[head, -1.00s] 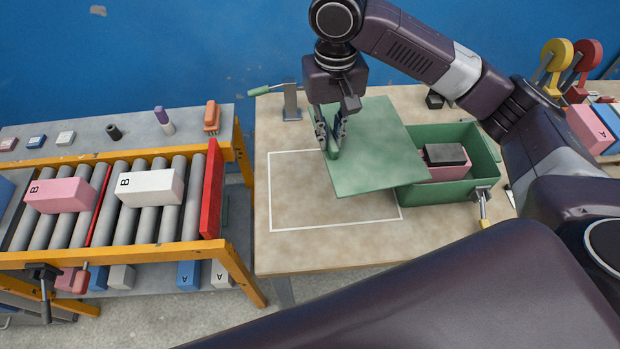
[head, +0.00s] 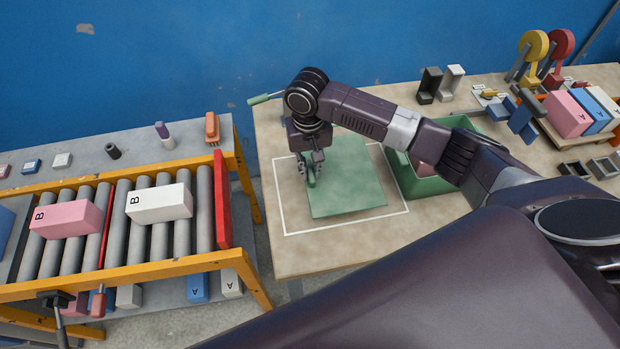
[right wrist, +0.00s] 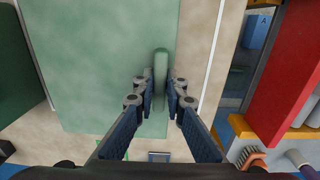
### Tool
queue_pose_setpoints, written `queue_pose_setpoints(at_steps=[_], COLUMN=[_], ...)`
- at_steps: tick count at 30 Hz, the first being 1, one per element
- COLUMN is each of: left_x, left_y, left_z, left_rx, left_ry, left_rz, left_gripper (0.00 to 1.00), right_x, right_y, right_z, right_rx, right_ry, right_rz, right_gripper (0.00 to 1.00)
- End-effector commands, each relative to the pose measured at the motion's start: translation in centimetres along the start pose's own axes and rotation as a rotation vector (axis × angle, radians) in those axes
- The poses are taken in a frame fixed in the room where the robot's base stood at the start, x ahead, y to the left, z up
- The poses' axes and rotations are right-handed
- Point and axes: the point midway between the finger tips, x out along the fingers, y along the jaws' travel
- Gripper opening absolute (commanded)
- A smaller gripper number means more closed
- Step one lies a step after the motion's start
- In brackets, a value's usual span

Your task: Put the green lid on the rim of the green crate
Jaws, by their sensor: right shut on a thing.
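The green lid (head: 350,185) is a flat square panel, level over the white-outlined area of the table. I cannot tell whether it touches the table. My right gripper (head: 312,176) is shut on the lid's raised grip near its left edge. In the right wrist view my right gripper's fingers (right wrist: 160,88) are on both sides of this grip, and the lid (right wrist: 105,60) spreads left of it. The green crate (head: 408,183) stands just right of the lid, open on top and partly hidden by my right arm. A pink block shows inside it. My left gripper is not in view.
The roller conveyor (head: 150,260) with pink and white blocks stands to the left, ending in a red stop board (head: 221,200). Black and white brackets (head: 430,84) and coloured blocks (head: 568,112) are at the back right. The table's front left (head: 300,255) is bare.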

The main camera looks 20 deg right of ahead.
Motion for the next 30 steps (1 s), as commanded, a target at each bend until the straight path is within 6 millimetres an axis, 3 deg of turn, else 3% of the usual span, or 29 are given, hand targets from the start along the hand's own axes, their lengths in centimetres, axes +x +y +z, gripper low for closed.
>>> queue_pose_setpoints(at_steps=[4, 13, 25, 26, 30], left_x=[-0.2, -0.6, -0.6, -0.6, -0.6], left_y=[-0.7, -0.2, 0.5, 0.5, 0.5], left_z=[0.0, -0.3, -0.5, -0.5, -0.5], left_rx=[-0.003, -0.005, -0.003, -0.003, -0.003], left_ry=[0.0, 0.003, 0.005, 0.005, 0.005], left_rz=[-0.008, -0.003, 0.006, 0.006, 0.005], left_gripper=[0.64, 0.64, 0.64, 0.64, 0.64], right_x=[1.2, 5.1, 5.6, 5.7, 5.7], right_y=[-0.1, -0.1, -0.2, -0.2, -0.2], right_z=[0.0, 0.0, 0.0, 0.0, 0.0], right_rx=[0.001, 0.0, 0.0, 0.0, 0.0], right_ry=[-0.001, -0.001, 0.0, 0.0, 0.0], right_rz=[-0.001, 0.0, -0.001, -0.002, -0.001], right_gripper=[0.0, 0.0, 0.0, 0.12, 0.28])
